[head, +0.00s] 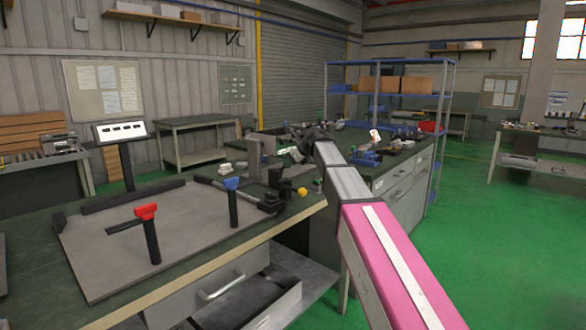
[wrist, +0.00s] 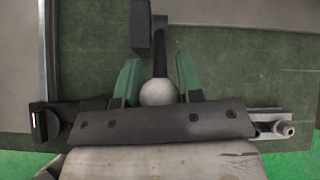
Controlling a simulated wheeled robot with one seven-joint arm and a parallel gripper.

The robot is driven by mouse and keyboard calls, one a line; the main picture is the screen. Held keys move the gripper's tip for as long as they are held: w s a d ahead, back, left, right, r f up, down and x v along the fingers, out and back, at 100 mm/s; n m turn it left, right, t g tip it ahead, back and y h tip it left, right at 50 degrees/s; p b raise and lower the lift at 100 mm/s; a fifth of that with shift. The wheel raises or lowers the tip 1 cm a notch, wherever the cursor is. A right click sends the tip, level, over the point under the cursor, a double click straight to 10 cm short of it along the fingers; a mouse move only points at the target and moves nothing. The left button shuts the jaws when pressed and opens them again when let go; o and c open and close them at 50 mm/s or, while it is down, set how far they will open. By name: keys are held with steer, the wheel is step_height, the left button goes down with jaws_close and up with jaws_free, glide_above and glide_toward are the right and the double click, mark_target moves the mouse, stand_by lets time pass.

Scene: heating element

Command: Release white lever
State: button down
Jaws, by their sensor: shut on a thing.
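The white lever shows in the wrist view as a round white knob (wrist: 158,93) on a dark rod. The rod leads up to a dark block at the top of the picture. My gripper (wrist: 158,72) has its green fingers on either side of the knob and is shut on it. The fingertips reach past the knob along the rod. In the head view my gripper (head: 293,152) is at the far end of my arm, over the back of the bench. The knob cannot be made out clearly there.
The near workbench (head: 180,281) carries a grey plate with a red-topped post (head: 147,212) and a blue-topped post (head: 232,184). A yellow knob (head: 302,191) stands near the bench's right end. An open drawer (head: 262,301) juts out below. Green floor is clear at right.

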steer(key=shift+w+a+r+g+h, duration=0.8)
steer(key=shift+a+r+g+h, duration=0.2)
steer(key=shift+g+h, duration=0.3)
steer(key=c, duration=1.1)
jaws_free()
steer(key=v, duration=1)
steer(key=shift+s+a+r, duration=0.1)
steer(key=shift+s+r, duration=0.1)
steer(key=shift+r, duration=0.2)
